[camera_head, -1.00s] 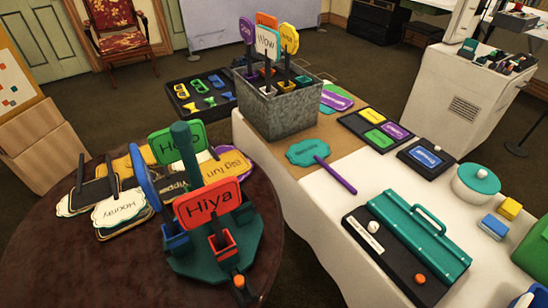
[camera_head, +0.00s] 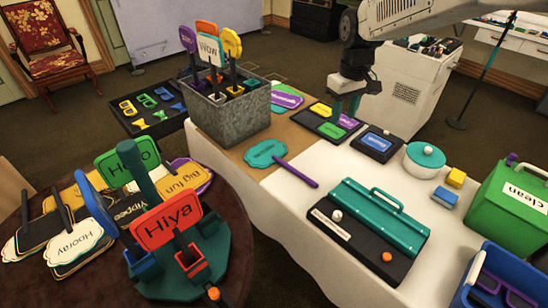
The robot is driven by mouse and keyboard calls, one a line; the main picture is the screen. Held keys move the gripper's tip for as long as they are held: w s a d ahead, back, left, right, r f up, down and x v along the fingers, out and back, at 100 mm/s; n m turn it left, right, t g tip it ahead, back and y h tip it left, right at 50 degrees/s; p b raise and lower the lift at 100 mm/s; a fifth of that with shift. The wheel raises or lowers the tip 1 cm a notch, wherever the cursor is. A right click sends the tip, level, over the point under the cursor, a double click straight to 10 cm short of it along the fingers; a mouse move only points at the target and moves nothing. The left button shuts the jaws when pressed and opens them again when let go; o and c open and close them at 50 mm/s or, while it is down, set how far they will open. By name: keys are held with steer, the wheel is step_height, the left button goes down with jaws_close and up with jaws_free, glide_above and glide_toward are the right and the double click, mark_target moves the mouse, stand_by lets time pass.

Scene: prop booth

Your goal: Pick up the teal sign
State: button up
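The teal sign (camera_head: 266,153) is a scalloped paddle with a purple handle (camera_head: 302,173). It lies flat on the table, its head on the brown paper and its handle reaching onto the white cloth. My gripper (camera_head: 346,108) points down at the upper middle, above and in front of the black tray of small signs. It is to the right of and farther back than the teal sign, clear of it. Its fingers look apart, with nothing seen between them.
A grey metal bin (camera_head: 233,116) of upright signs stands behind the teal sign. A round table (camera_head: 238,262) with a "Hiya" sign stand is at left.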

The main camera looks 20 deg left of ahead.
steer(key=a+f+n, duration=0.2)
steer(key=a+f, duration=0.9)
steer(key=a, duration=0.2)
steer(key=n, duration=0.1)
glide_above(284, 162)
steer(key=s, duration=0.1)
step_height(284, 162, down, 7)
steer(key=shift+r, duration=0.1)
steer(key=shift+w+f, duration=0.2)
steer(key=shift+f, duration=1.25)
steer(key=shift+w+f, duration=0.2)
steer(key=shift+f, duration=1.2)
steer(key=shift+f, duration=0.15)
jaws_close()
